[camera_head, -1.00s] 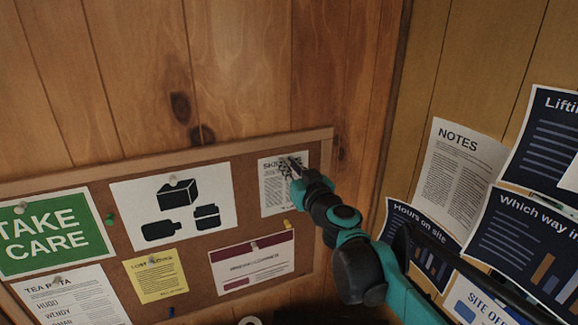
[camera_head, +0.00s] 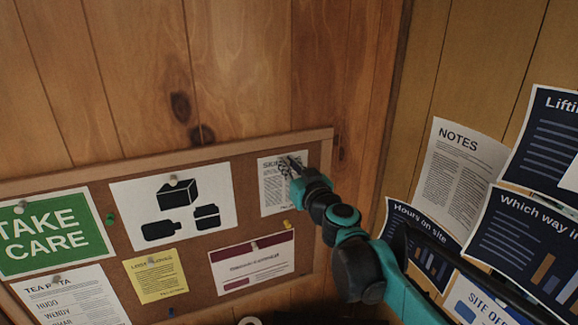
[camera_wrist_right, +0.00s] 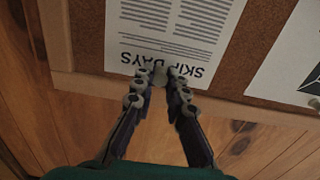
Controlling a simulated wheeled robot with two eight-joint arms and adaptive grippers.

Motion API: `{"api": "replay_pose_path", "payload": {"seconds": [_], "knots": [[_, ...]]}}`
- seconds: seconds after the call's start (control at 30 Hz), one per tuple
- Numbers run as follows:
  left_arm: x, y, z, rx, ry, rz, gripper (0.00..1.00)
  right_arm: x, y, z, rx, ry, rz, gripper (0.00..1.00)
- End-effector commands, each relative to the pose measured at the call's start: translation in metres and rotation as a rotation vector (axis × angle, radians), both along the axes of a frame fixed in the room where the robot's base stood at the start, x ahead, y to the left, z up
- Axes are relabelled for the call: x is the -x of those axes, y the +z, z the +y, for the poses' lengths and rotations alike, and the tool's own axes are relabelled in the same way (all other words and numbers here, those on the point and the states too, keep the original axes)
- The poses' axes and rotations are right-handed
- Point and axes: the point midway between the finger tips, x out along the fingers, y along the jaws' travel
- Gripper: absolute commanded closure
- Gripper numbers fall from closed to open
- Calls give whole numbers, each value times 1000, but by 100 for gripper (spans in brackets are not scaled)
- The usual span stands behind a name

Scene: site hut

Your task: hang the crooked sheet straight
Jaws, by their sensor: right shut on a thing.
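A white printed sheet headed "SKIP DAYS" (camera_head: 271,190) hangs at the upper right of the cork board (camera_head: 110,228). Its edges look about in line with the board's frame. In the right wrist view the sheet (camera_wrist_right: 165,35) appears upside down, its heading nearest me. My right gripper (camera_head: 289,166) is at the sheet's top edge; its fingertips also show in the wrist view (camera_wrist_right: 160,77). They are closed on a small greyish pin (camera_wrist_right: 160,74) at the middle of the heading. The fingers hide part of the heading in the head view. My left gripper is out of view.
Left of the sheet hangs a white picture poster (camera_head: 172,208). Below it is a maroon-banded notice (camera_head: 252,263), with a yellow pin (camera_head: 287,225) close by. More sheets, including "NOTES" (camera_head: 458,175), cover the right wall near my arm. The wood wall above the board is bare.

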Motion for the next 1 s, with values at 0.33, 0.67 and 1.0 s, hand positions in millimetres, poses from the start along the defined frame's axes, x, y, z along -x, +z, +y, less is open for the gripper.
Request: {"api": "replay_pose_path", "payload": {"seconds": [0.33,0.67,1.0], "knots": [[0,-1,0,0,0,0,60,-4,0,2,0,0,0,100],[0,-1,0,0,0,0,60,-8,0,3,0,0,0,100],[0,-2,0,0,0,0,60,-12,0,5,0,0,0,100]]}}
